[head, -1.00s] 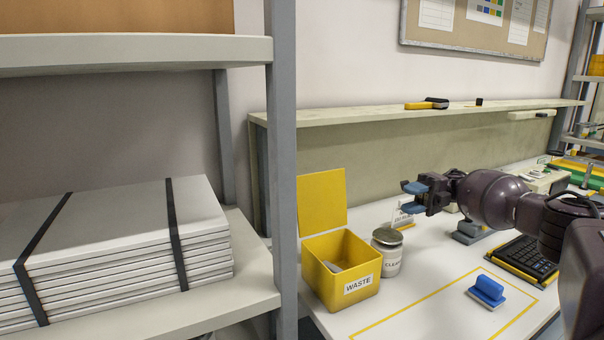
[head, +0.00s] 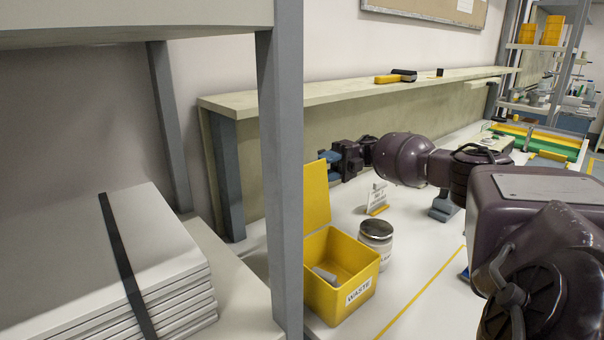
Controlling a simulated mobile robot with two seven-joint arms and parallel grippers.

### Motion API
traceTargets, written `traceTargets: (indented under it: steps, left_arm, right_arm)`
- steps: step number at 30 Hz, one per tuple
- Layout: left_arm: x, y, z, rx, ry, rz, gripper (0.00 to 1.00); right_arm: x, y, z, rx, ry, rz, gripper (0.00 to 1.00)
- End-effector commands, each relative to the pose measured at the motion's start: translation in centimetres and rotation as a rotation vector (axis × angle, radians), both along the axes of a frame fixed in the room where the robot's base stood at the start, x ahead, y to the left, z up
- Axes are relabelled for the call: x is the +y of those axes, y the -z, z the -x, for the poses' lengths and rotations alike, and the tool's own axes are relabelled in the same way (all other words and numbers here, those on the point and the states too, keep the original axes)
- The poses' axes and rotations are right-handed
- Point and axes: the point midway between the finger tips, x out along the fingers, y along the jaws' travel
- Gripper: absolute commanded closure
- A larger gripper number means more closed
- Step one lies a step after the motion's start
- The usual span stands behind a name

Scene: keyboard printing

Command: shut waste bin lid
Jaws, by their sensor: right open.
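The yellow waste bin (head: 318,292) stands at the near left of the white bench, with a "WASTE" label on its front. Its yellow lid (head: 317,198) stands upright, open, at the back of the bin. A pale item (head: 325,275) lies inside. My right gripper (head: 328,165) is open and empty, with blue fingertips. It is just behind the lid's upper right edge in the picture; whether it touches the lid I cannot tell. My left gripper is not in view.
A lidded jar (head: 376,243) stands right beside the bin. A small sign (head: 377,198) stands behind it. A grey shelf post (head: 281,170) rises close to the bin's left. A raised ledge (head: 340,88) runs along the bench's back.

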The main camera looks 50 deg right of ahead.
Motion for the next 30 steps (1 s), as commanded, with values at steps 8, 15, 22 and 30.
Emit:
traceTargets:
  steps: [8,15,22,30]
  left_arm:
    - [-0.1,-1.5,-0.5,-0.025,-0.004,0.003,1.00]
    - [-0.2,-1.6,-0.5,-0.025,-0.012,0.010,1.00]
    - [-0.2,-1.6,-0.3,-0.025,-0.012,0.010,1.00]
    - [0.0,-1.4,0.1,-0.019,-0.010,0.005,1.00]
  right_arm:
    - [4.8,-0.4,-0.4,-0.003,-0.003,-0.002,0.60]
    - [7.3,-0.1,-0.8,-0.001,-0.001,-0.001,0.60]
    - [7.9,0.0,-0.9,0.000,0.001,0.000,0.60]
    - [7.9,0.1,-0.9,0.001,0.000,-0.001,0.74]
